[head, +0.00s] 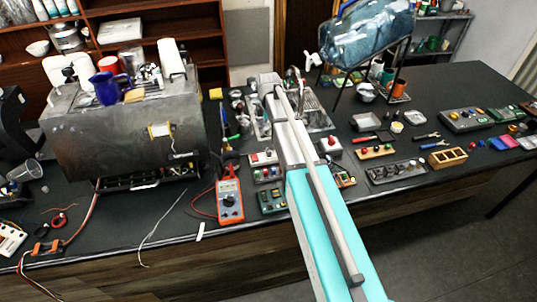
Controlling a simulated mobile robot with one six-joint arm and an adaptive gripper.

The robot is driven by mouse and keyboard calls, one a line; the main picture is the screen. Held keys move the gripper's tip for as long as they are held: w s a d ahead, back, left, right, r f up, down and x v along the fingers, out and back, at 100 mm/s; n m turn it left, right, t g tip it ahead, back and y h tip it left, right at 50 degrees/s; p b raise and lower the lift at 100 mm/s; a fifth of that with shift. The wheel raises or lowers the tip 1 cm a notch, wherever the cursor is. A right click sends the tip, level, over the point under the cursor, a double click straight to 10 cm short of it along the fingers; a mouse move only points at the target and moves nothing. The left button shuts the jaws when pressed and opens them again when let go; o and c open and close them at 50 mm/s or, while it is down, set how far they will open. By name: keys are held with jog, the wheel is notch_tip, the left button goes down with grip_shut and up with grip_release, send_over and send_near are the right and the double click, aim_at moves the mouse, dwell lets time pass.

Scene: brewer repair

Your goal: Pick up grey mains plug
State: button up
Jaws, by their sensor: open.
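My arm reaches up from the bottom of the head view across the dark workbench (370,195). My gripper (259,132) is at its far end, over the middle of the bench among small metal parts. It is small and hard to separate from them; it looks open, with nothing seen in it. I cannot pick out a grey mains plug for certain. A thin grey lead (160,225) lies at the bench's front edge and hangs over it. A white socket strip (10,240) and an orange connector (46,248) lie at the front left.
A large metal brewer (125,130) stands left, cups on top. An orange multimeter (230,200) lies left of my arm. A blue water bottle (365,40) on a stand rises behind. Small boards and tools crowd the right. Some bare bench shows before the brewer.

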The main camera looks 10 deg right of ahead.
aim_at(269, 149)
jog(key=shift+f+b, duration=4.1)
jog(key=shift+f, duration=0.15)
jog(key=shift+d+f+b, duration=0.1)
jog(key=shift+f+b, duration=2.5)
grip_shut()
jog(key=shift+r, duration=0.2)
